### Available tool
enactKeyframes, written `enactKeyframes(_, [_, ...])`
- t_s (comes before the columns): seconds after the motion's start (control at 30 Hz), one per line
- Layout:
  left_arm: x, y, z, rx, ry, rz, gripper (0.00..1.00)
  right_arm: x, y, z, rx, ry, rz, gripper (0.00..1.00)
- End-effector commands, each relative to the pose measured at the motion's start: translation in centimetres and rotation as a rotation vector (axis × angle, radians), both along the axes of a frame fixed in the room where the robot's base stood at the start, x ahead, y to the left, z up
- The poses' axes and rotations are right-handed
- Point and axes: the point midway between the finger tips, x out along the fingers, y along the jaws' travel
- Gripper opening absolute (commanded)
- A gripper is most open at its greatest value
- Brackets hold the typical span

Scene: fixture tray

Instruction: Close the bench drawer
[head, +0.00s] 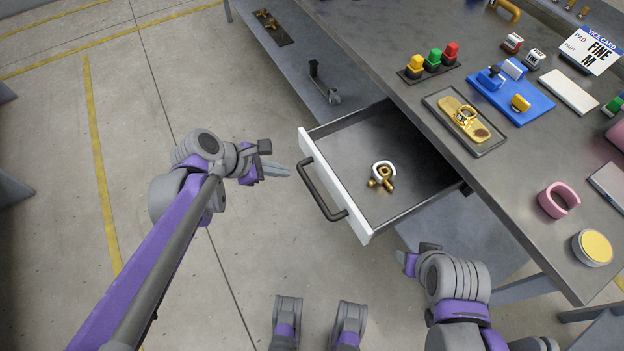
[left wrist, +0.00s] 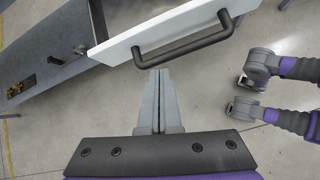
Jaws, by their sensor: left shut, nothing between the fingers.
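The bench drawer (head: 405,145) is pulled well out from under the bench in the head view. Its white front (head: 334,181) carries a dark bar handle (head: 316,194), which also shows in the left wrist view (left wrist: 185,50). My left gripper (head: 287,170) is shut and empty, its fingertips just left of the handle and apart from it in the head view. In the left wrist view its closed fingers (left wrist: 160,78) point towards the handle and front. My right gripper (head: 404,260) is low in the head view, below the drawer's near corner; its finger opening is unclear.
A white ring (head: 383,168) and brass-coloured pieces (head: 388,186) lie inside the drawer. The bench top (head: 480,190) holds coloured blocks, a blue fixture and a pink ring (head: 558,200). A lower shelf (head: 290,60) holds small parts.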

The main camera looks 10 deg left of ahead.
Motion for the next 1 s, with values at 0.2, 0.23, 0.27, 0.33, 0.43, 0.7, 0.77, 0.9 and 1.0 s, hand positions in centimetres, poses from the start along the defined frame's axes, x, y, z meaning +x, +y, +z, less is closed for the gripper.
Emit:
enactKeyframes(0.2, [2.5, 0.1, -1.3, -0.188, 0.114, 0.188, 0.00, -0.1, 0.0, -1.5, 0.000, 0.005, 0.000, 0.52])
enactKeyframes(0.23, [2.6, 0.1, -1.4, -0.195, 0.118, 0.194, 0.00, -0.1, 0.0, -1.6, 0.000, 0.005, 0.000, 0.52])
enactKeyframes(0.27, [2.7, -0.1, -1.5, -0.199, 0.122, 0.199, 0.00, -0.1, 0.0, -1.6, 0.000, 0.005, 0.000, 0.52])
enactKeyframes(0.33, [3.0, -0.5, -2.0, -0.201, 0.123, 0.199, 0.00, -0.1, 0.0, -1.8, 0.000, 0.006, 0.000, 0.52])
enactKeyframes(0.43, [3.6, -1.5, -3.1, -0.200, 0.122, 0.197, 0.00, -0.1, 0.0, -2.1, 0.000, 0.007, 0.000, 0.52])
enactKeyframes(0.7, [5.6, -4.3, -6.6, -0.198, 0.122, 0.195, 0.00, -0.1, 0.0, -3.2, 0.000, 0.011, 0.000, 0.52])
enactKeyframes(0.77, [6.0, -4.7, -7.2, -0.197, 0.121, 0.197, 0.00, -0.1, 0.0, -3.4, 0.000, 0.011, 0.000, 0.52])
enactKeyframes(0.9, [6.4, -5.4, -7.9, -0.196, 0.121, 0.197, 0.00, -0.1, 0.0, -3.6, 0.000, 0.012, 0.000, 0.52])
enactKeyframes(1.0, [6.6, -5.5, -8.1, -0.197, 0.121, 0.198, 0.00, -0.1, 0.0, -3.6, 0.000, 0.012, 0.000, 0.52])
